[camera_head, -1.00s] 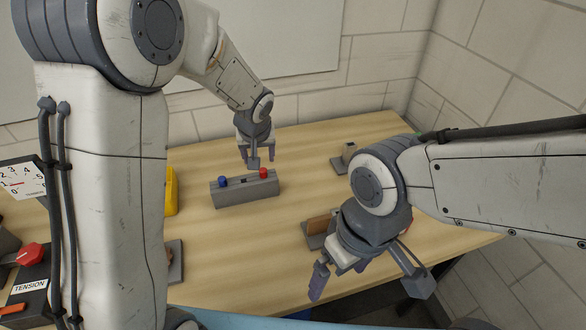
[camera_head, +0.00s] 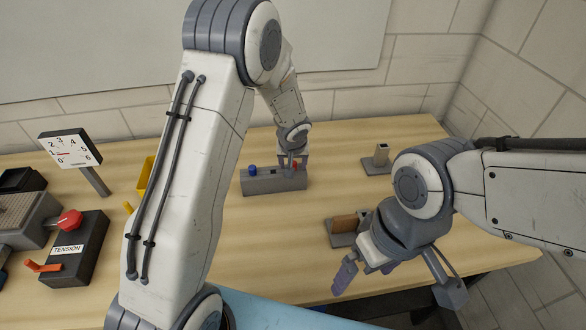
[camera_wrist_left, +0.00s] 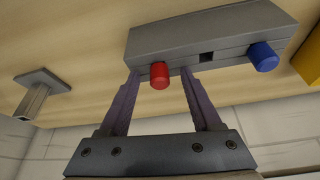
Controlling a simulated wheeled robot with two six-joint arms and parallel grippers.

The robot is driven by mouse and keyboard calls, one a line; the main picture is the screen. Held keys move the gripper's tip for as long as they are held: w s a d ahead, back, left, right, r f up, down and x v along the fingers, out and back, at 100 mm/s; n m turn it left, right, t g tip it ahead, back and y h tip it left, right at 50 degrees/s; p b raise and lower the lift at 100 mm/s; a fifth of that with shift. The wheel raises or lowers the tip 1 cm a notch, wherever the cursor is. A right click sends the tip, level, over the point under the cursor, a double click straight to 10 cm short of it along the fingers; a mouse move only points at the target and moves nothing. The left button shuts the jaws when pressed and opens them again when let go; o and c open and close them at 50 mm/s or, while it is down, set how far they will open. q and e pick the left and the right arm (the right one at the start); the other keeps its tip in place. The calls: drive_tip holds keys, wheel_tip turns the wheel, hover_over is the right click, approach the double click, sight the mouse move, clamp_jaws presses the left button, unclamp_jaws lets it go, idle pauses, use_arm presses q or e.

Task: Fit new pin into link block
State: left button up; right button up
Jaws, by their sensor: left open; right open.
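A long grey block (camera_head: 262,183) lies on the table, with a blue peg (camera_head: 252,169), a small square hole and a red peg (camera_wrist_left: 160,75) in a row. I cannot tell which piece is the new pin, or whether this is the link block. My left gripper (camera_head: 293,165) is open at the block's right end. In the left wrist view its fingers stand apart on either side of the red peg, with gaps. My right gripper (camera_head: 398,282) is open and empty above the table's front edge. It partly hides a brown piece (camera_head: 344,223) in a grey holder.
A grey stand with a square post (camera_head: 381,155) is at the back right. A tension box with red knob (camera_head: 75,245), a dial (camera_head: 70,150) and a yellow piece (camera_head: 145,178) are at the left. My left arm hides part of the table.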

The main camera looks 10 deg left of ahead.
use_arm(q)
clamp_jaws()
drive_tip(key=shift+r, duration=0.1)
drive_tip(key=shift+r, duration=0.3)
wheel_tip(320, 180, up, 17)
drive_tip(key=p, duration=0.7)
idle(0.6)
drive_tip(key=shift+f, duration=0.1)
